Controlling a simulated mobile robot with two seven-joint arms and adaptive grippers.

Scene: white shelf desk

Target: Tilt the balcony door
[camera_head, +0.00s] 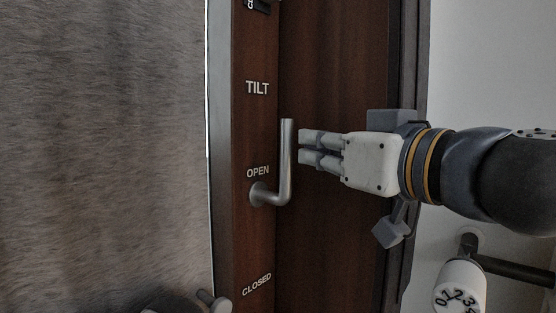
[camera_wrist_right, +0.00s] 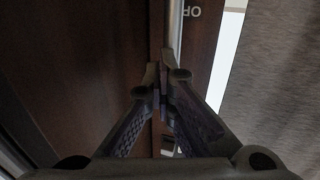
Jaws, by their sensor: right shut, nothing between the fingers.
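The balcony door (camera_head: 335,60) has a dark red-brown wood frame with the labels TILT, OPEN and CLOSED on it. Its silver handle (camera_head: 287,150) starts from a round base beside OPEN, and its grip points straight up towards the level of TILT. My right gripper (camera_head: 302,147) comes in from the right with its fingers shut and empty, just right of the handle's grip. In the right wrist view the handle (camera_wrist_right: 174,28) runs up just beyond the closed fingertips (camera_wrist_right: 165,75). I cannot tell whether they touch it. My left gripper cannot be made out.
A white radiator knob (camera_head: 460,290) with numbers is at the lower right, beside a pale wall (camera_head: 490,60). Grey textured fabric (camera_head: 100,130) fills the left. A dark and grey part, cut off at the bottom edge, is unclear.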

